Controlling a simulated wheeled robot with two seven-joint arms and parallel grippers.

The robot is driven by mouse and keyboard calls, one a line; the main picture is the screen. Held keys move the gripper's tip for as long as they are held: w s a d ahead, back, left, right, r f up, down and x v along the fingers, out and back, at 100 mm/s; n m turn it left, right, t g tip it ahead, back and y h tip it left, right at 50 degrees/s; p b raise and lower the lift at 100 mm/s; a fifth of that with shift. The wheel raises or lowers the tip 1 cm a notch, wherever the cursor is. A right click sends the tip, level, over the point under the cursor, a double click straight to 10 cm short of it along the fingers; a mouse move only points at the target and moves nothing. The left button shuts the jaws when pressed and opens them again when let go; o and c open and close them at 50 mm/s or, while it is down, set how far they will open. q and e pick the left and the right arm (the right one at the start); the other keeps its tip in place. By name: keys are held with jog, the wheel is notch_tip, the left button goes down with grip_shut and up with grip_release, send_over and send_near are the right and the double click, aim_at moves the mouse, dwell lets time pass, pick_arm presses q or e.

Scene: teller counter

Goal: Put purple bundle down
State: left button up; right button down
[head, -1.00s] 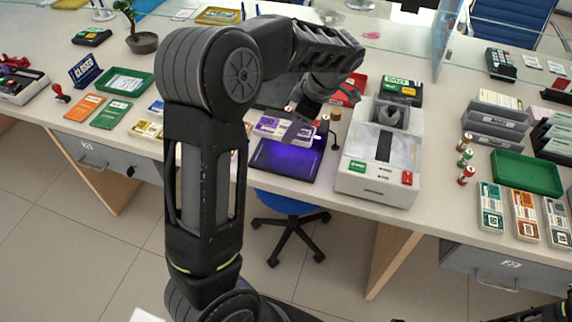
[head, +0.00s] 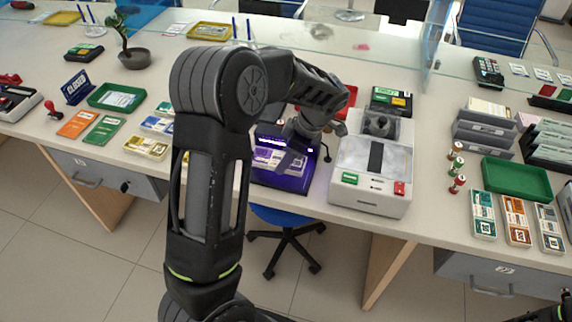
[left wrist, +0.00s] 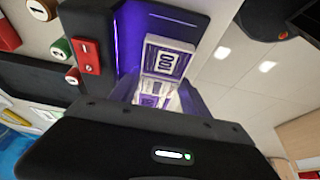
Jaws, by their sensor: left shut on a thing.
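The purple bundle (head: 268,158), white and purple with a printed band, is in the jaws of my left gripper (head: 291,157). It is over the dark purple-lit device (head: 272,180) on the counter and looks low in it. I cannot tell whether its underside touches. In the left wrist view the bundle (left wrist: 168,60) extends beyond the shut jaws (left wrist: 155,92), in front of the glowing device (left wrist: 131,30). The gripper hides part of the bundle. My right gripper is not in view; only a dark piece shows at the bottom right corner.
A white counting machine (head: 372,178) stands close on the right. Several banded bundles (head: 146,147) lie to the left. A green tray (head: 516,179) and small rolls (head: 457,184) are farther right. The counter's front edge is close below the device.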

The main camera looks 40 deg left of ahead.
pick_arm(q)
notch_tip(320, 180, down, 4)
jog(key=shift+r+p, duration=0.2)
jog(key=shift+p, duration=0.1)
jog(key=shift+f+b, duration=0.3)
jog(key=o, duration=1.4)
jog(key=shift+r, duration=0.1)
jog(key=shift+o, duration=0.2)
jog(key=shift+r, duration=0.1)
